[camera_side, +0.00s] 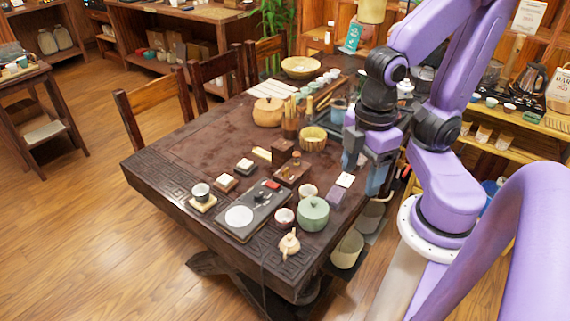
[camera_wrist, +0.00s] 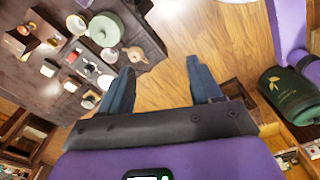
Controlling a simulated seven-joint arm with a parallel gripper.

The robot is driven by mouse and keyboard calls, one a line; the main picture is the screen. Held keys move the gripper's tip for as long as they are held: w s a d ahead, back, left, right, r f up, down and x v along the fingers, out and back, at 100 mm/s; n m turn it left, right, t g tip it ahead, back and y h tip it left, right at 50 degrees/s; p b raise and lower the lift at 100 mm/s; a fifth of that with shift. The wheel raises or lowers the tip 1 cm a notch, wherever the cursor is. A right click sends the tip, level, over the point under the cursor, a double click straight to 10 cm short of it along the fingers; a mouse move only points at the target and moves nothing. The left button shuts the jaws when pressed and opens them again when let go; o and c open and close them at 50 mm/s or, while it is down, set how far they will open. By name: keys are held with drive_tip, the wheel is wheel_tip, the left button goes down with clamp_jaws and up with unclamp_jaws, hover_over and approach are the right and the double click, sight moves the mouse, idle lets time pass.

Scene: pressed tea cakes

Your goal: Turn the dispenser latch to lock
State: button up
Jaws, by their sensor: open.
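A small dark wooden stand with an upright block (camera_side: 283,150) sits near the middle of the table's right side; it looks like the dispenser, but I cannot tell for sure. Its latch is too small to make out. In the wrist view a wooden piece (camera_wrist: 18,42) at the upper left may be the same stand. My gripper (camera_side: 364,182) hangs at the table's right edge, to the right of the stand and apart from it. In the wrist view my gripper (camera_wrist: 160,70) is open, with bare floor between its fingers.
A green lidded pot (camera_side: 313,213), a small clay teapot (camera_side: 289,244) and a black tray with a white disc (camera_side: 239,217) stand at the table's near end. The table's left part (camera_side: 190,150) is clear.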

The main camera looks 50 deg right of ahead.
drive_tip(key=shift+w, duration=0.1)
drive_tip(key=c, duration=0.4)
drive_tip(key=w+m, duration=0.8)
drive_tip(key=w, duration=0.1)
drive_tip(key=m, duration=2.3)
hover_over(285, 169)
wheel_tip(285, 169, down, 8)
drive_tip(key=r, duration=0.1)
wheel_tip(285, 169, down, 17)
drive_tip(key=shift+f, duration=0.1)
clamp_jaws()
